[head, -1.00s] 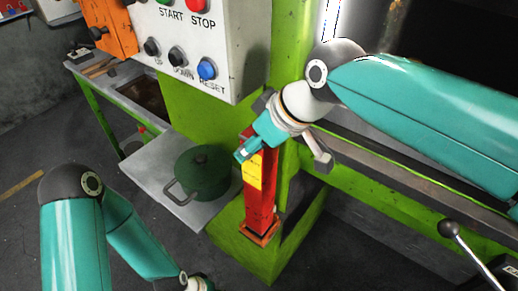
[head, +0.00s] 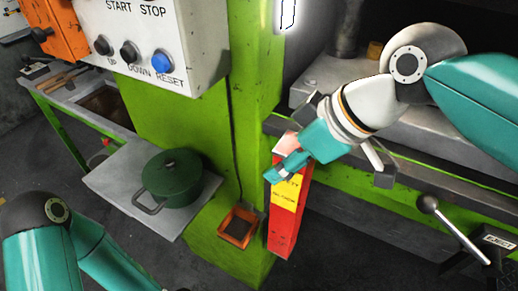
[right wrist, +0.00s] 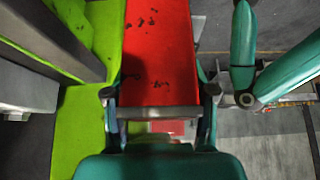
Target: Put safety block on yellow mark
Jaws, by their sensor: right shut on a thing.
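The safety block is a tall red bar (head: 284,232) with a yellow label, seen in the head view in front of the green press frame. My right gripper (head: 279,172) is shut on its upper part and holds it nearly upright, to the right of the orange holder (head: 238,228), which is empty. In the right wrist view the red block (right wrist: 160,55) fills the space between the fingers. I cannot make out a yellow mark in either view. My left gripper is outside the head view; only its arm shows at lower left.
The press bed (head: 330,88) lies behind my right arm, with a green and grey front edge. A black-knobbed lever (head: 428,203) stands at right. A green pot (head: 172,178) sits on a grey shelf (head: 110,180). The button panel (head: 165,30) is at upper left.

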